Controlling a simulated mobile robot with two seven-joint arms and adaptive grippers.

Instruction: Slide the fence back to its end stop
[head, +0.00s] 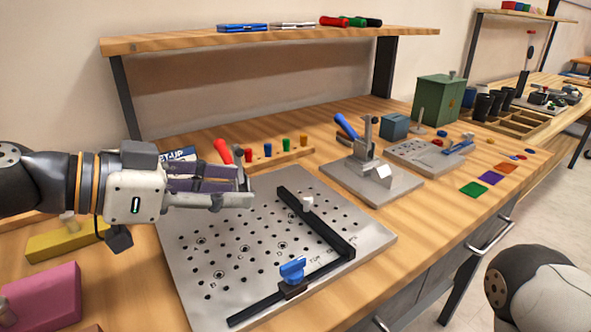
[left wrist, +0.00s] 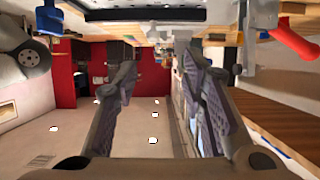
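The fence is a black L-shaped bar (head: 323,232) lying on a grey perforated plate (head: 190,262). One leg runs along the plate's right side, the other along its front. A blue knob (head: 292,270) sits on a black block on the front leg. A small pale block (head: 308,203) is by the right leg. My left gripper (head: 245,192) is above the plate's back left part, apart from the fence, pointing right. In the left wrist view its fingers (left wrist: 158,68) are spread with nothing between them. My right gripper does not show.
A red-handled tool (head: 223,151) and a wooden rack of coloured pegs (head: 268,155) stand behind the plate. A toggle clamp with a blue handle (head: 347,127) stands to the right. A pink block (head: 42,297) and a yellow block (head: 65,240) lie left.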

